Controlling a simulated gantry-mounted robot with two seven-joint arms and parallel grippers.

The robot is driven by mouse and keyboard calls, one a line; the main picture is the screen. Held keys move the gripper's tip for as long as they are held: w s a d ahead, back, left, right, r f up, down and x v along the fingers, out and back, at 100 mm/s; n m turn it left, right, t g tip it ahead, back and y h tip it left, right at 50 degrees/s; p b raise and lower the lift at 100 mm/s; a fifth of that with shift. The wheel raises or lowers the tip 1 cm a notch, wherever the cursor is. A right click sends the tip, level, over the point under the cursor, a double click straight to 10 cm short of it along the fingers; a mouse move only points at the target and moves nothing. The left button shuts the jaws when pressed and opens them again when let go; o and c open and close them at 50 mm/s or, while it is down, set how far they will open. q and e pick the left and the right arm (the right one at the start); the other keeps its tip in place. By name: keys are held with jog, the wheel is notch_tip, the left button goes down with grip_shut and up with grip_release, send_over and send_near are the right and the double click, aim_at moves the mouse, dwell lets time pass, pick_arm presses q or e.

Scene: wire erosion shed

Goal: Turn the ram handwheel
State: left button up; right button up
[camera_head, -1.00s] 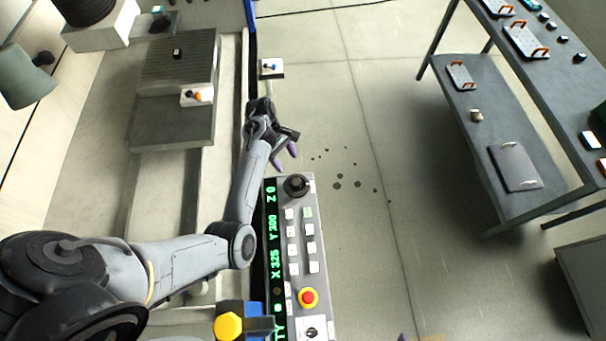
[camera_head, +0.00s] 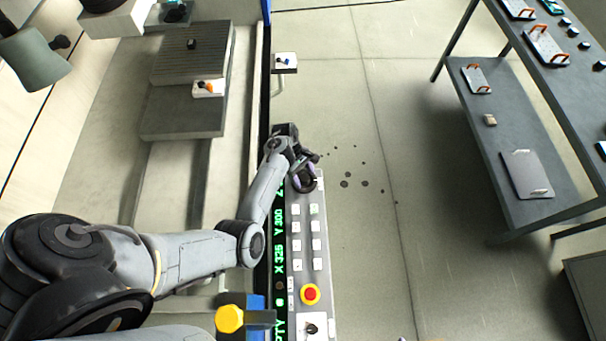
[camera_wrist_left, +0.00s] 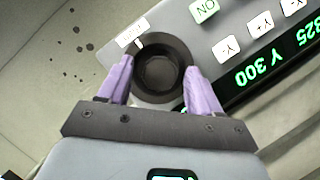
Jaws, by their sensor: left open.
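The ram handwheel is a dark round knob at the far end of the control panel. In the head view the handwheel (camera_head: 306,186) is partly hidden by my left gripper (camera_head: 307,172). In the left wrist view the handwheel (camera_wrist_left: 160,73) lies between the two purple fingers of my left gripper (camera_wrist_left: 159,66). The gripper is open, with one finger on each side of the wheel's rim. I cannot tell whether either finger touches it. My right gripper is not in view.
The control panel (camera_head: 325,255) carries white keys, a green position display and a red emergency button (camera_head: 310,294). A dark table (camera_head: 540,95) with plates and small parts stands at the right.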

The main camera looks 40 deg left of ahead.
pick_arm(q)
jog(key=shift+c, duration=0.3)
jog(key=c, duration=1)
